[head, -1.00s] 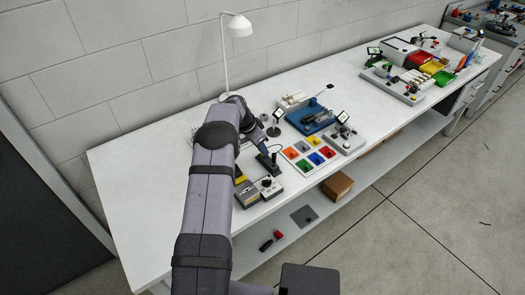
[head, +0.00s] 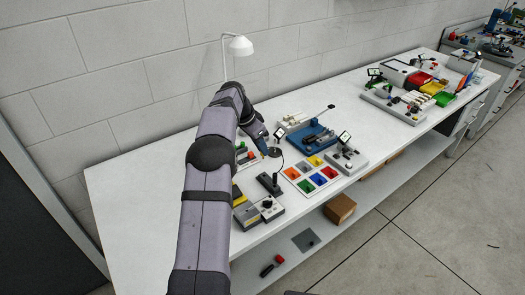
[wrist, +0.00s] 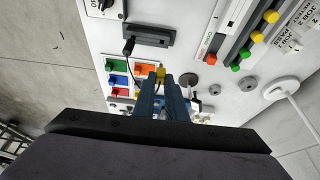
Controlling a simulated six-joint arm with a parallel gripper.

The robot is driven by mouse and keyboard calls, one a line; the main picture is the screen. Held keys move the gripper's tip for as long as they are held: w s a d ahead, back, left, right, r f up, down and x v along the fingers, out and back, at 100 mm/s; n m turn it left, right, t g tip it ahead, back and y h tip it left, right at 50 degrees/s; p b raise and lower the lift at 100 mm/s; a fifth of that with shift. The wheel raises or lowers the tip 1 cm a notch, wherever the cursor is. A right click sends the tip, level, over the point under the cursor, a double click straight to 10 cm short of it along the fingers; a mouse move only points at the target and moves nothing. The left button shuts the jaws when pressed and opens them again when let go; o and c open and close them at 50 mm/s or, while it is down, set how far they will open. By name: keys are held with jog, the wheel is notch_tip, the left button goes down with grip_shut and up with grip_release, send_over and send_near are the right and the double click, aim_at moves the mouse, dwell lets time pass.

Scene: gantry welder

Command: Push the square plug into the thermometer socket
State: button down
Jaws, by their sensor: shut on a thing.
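My gripper (wrist: 159,84) has blue fingers, shut on a small yellow plug (wrist: 161,75) that shows between the fingertips in the wrist view. A thin black cable (wrist: 126,62) runs from a black device (wrist: 148,35) towards my gripper. In the head view my gripper (head: 264,145) is above the bench, beyond the black device (head: 270,184) and close to a dark round base (head: 275,152); the plug is too small to make out there. The plug's front end is hidden. I cannot tell which part is the thermometer socket.
A white tray of coloured bins (head: 298,178) stands right of the black device. A grey rack (wrist: 232,42) with coloured caps, a small screen (head: 280,133), a blue fixture (head: 312,138) and a lamp (head: 239,46) stand nearby. Bare white bench (head: 135,205) lies at left.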

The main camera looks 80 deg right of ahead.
jog(key=w+a+r+n+p, duration=0.2)
jog(key=w+a+r+p, duration=0.15)
jog(key=w+r, duration=0.45)
jog(key=w+a+f+n+t+h+p, duration=0.1)
jog(key=w+a+f+n+t, duration=0.1)
jog(key=w+a+f+n, duration=0.2)
notch_tip(320, 180, down, 6)
jog(key=w+a, duration=0.1)
jog(key=w, duration=0.2)
jog(key=shift+a+p, duration=0.2)
jog(key=shift+p, duration=0.2)
jog(key=shift+s+f, duration=0.1)
jog(key=shift+f, duration=0.2)
jog(key=shift+f+b, duration=0.9)
jog(key=shift+f, duration=0.7)
jog(key=shift+f+b, duration=0.6)
jog(key=shift+b, duration=0.1)
